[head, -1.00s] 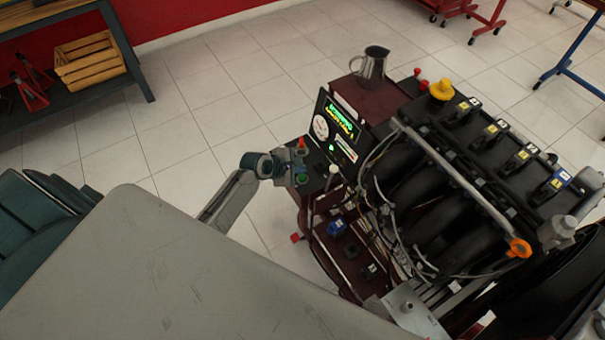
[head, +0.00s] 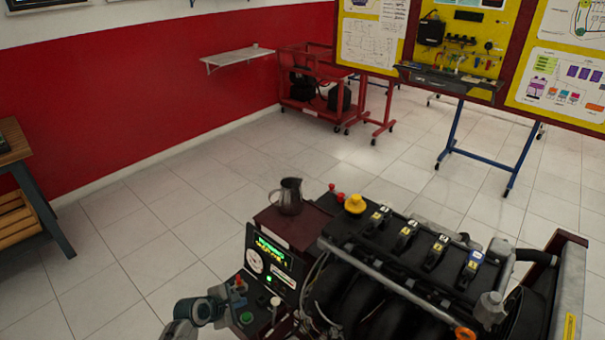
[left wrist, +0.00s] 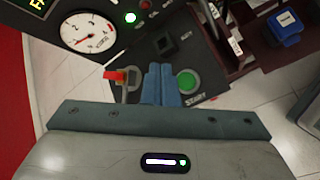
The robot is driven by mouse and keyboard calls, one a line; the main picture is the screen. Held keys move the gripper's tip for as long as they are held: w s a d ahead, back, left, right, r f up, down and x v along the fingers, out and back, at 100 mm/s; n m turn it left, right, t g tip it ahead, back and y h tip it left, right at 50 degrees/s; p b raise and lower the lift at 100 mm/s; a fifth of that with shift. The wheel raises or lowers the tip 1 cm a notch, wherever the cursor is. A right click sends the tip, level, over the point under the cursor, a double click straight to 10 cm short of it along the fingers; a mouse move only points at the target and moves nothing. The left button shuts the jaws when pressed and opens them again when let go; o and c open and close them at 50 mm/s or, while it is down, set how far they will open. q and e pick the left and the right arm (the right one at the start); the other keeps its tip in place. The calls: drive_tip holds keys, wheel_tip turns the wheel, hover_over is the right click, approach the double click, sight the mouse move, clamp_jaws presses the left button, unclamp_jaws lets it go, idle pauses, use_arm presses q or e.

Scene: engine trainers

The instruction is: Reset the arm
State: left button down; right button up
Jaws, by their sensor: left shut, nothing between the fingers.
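My left gripper (head: 222,302) is at the engine trainer's control panel, low in the head view. In the left wrist view its blue fingers (left wrist: 160,84) are shut together with nothing between them. They lie between a red-tipped toggle switch (left wrist: 116,76) on the left and the green START button (left wrist: 187,82) on the right. I cannot tell whether they touch the panel. The engine trainer (head: 375,255) fills the lower right of the head view. Its panel has a lit green display (head: 272,250) and a round gauge (left wrist: 88,30). My right gripper is not in view.
A metal pitcher (head: 288,196) stands on the trainer's dark red top. Wooden shelving (head: 15,215) is at the left wall, a red cart (head: 318,95) at the back. A yellow board (head: 465,50) stands behind on blue legs. The tiled floor (head: 150,240) between is clear.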

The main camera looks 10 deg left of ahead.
use_arm(q)
drive_tip(key=s+d+r+m+g+y, duration=0.1)
drive_tip(key=s+r+m+g+y, duration=0.1)
drive_tip(key=s+r+m, duration=0.5)
drive_tip(key=s+r+m+g+y, duration=0.1)
drive_tip(key=s+r+m, duration=0.1)
drive_tip(key=s+m, duration=0.9)
drive_tip(key=s+d+r+m+g+y, duration=0.15)
drive_tip(key=s+r+m, duration=0.35)
drive_tip(key=s, duration=0.8)
drive_tip(key=a+f+g+b, duration=0.1)
drive_tip(key=a+f, duration=0.1)
drive_tip(key=f, duration=1.4)
drive_tip(key=a+f+g+b, duration=0.1)
drive_tip(key=a+f, duration=0.1)
drive_tip(key=f, duration=1.5)
drive_tip(key=s+f+b, duration=0.2)
drive_tip(key=s+f, duration=1.6)
drive_tip(key=f, duration=0.3)
drive_tip(key=shift+s+a+n+g, duration=0.15)
drive_tip(key=shift+a+n+g, duration=0.15)
drive_tip(key=shift+a+g, duration=0.05)
drive_tip(key=shift+f, duration=0.1)
